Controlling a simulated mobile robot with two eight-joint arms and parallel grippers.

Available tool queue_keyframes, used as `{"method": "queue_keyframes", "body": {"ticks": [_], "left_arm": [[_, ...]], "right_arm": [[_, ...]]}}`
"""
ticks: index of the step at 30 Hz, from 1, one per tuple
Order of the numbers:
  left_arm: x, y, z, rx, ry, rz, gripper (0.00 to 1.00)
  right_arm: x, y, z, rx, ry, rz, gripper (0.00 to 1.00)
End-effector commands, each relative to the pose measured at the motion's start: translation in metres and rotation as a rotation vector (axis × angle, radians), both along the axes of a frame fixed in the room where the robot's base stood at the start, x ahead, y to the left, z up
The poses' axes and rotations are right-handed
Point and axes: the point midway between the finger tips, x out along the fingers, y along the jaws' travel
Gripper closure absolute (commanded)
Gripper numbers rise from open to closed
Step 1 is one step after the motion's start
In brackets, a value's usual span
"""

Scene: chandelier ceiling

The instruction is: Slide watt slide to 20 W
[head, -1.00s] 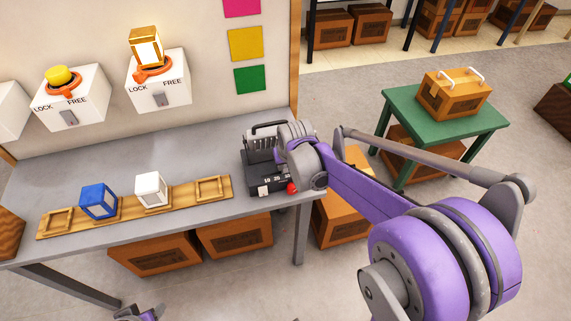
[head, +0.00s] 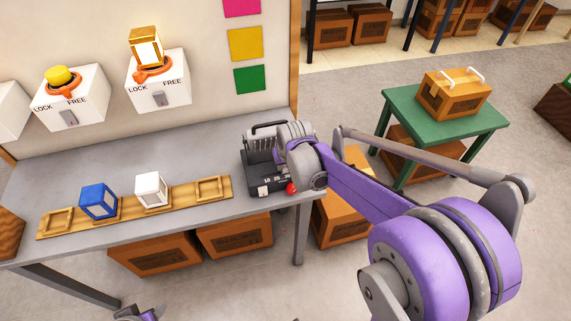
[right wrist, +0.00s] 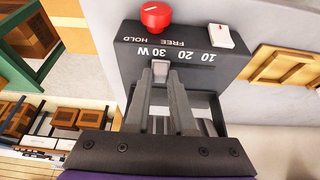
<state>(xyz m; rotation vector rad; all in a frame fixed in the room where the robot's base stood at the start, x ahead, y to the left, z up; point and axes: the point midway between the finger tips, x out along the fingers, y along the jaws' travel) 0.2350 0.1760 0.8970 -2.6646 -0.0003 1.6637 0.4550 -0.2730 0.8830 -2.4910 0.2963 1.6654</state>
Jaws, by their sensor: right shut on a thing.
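The dark lamp-like unit (head: 256,157) stands at the right end of the grey table, partly hidden by my right arm in the head view. In the right wrist view its panel (right wrist: 128,52) appears upside down, marked 10, 20, 30 W and FREE HOLD. The pale watt slide knob (right wrist: 160,69) is by the 30 W mark. My right gripper (right wrist: 167,88) is shut on the knob; it also shows in the head view (head: 292,150). A small part of my left arm shows at the bottom of the head view; its jaw state cannot be made out.
The unit carries a red knob (right wrist: 155,15) and a white switch (right wrist: 220,37). A wooden rack (head: 188,193) with a blue cube (head: 98,201) and a white cube (head: 150,189) lies left of it. A green side table (head: 402,120) stands to the right.

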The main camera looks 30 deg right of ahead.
Motion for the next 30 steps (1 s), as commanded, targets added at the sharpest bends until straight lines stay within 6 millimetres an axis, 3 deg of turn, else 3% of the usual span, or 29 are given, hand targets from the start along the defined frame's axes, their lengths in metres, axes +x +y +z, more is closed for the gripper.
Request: {"method": "queue_keyframes", "body": {"ticks": [6,14,15,19,30], "left_arm": [[0.000,0.000,-0.002,0.000,0.001,0.000,0.50],[0.000,0.000,-0.001,0.000,0.001,0.000,0.50],[0.000,0.000,-0.001,0.000,0.001,0.000,0.50],[0.000,0.000,-0.002,0.000,0.001,0.000,0.50],[0.000,0.000,-0.001,0.000,0.000,0.000,0.50]], "right_arm": [[0.007,0.027,0.000,0.002,0.000,0.004,1.00],[0.007,0.028,0.000,0.001,-0.001,0.000,1.00],[0.007,0.028,0.000,0.001,-0.001,0.000,0.72],[0.007,0.028,0.000,0.001,-0.001,0.000,0.49],[0.005,0.028,0.005,0.001,-0.001,0.000,0.47]]}}
